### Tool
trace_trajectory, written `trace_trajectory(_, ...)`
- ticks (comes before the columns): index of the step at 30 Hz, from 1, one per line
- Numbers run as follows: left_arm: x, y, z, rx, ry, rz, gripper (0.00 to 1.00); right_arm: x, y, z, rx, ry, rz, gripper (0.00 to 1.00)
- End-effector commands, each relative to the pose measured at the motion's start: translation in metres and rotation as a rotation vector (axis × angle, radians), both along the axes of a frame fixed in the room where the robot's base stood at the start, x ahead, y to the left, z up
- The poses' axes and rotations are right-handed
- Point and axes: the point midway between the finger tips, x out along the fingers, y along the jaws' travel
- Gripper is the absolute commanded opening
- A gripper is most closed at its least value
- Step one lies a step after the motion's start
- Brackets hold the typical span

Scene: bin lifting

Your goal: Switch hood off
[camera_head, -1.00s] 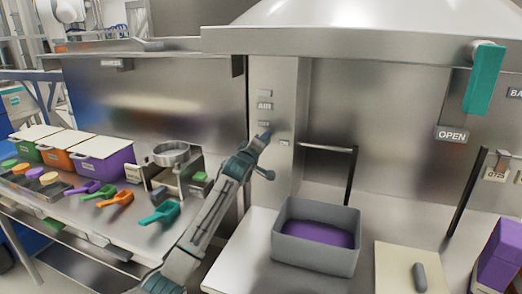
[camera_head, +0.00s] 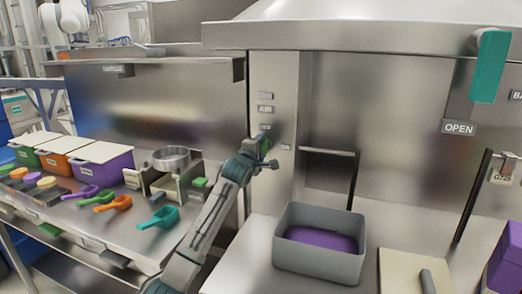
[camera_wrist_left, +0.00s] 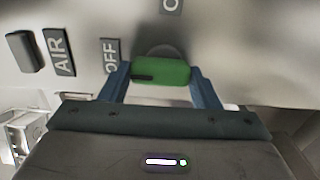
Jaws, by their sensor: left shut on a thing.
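My left gripper (camera_head: 264,146) is at the hood's steel control panel (camera_head: 277,90), left of the bay. In the left wrist view its two blue fingers (camera_wrist_left: 160,85) are shut on a green switch knob (camera_wrist_left: 160,70), one finger at each end. The knob lies crosswise on a round base at the panel. An OFF label (camera_wrist_left: 111,56) is just left of it, and an AIR label (camera_wrist_left: 59,52) with a dark knob (camera_wrist_left: 25,52) is farther left. The fingers partly cover the knob in the head view. My right gripper is out of view.
A grey bin (camera_head: 319,262) with purple contents stands in the bay beside a metal bar (camera_head: 327,151). A teal handle (camera_head: 488,66) hangs at the upper right above an OPEN label (camera_head: 459,128). Coloured scoops and lidded tubs (camera_head: 103,158) fill the left bench.

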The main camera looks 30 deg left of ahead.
Motion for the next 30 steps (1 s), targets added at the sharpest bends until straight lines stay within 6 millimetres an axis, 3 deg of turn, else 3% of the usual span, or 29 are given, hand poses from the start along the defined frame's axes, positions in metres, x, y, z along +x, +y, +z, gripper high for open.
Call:
trace_trajectory(11,0.0,0.0,-0.001,-0.006,0.001,0.0,0.34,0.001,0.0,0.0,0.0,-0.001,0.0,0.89)
trace_trajectory(12,0.0,0.0,-0.001,-0.006,0.001,0.0,0.64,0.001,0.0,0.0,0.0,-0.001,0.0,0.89)
trace_trajectory(15,0.0,0.0,-0.001,-0.005,0.0,0.0,0.78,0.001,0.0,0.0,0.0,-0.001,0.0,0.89)
trace_trajectory(26,-0.006,-0.001,-0.001,-0.003,-0.002,0.0,0.78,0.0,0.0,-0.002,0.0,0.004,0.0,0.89)
trace_trajectory(30,-0.024,-0.006,-0.003,-0.001,-0.001,-0.001,0.78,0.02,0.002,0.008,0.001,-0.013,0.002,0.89)
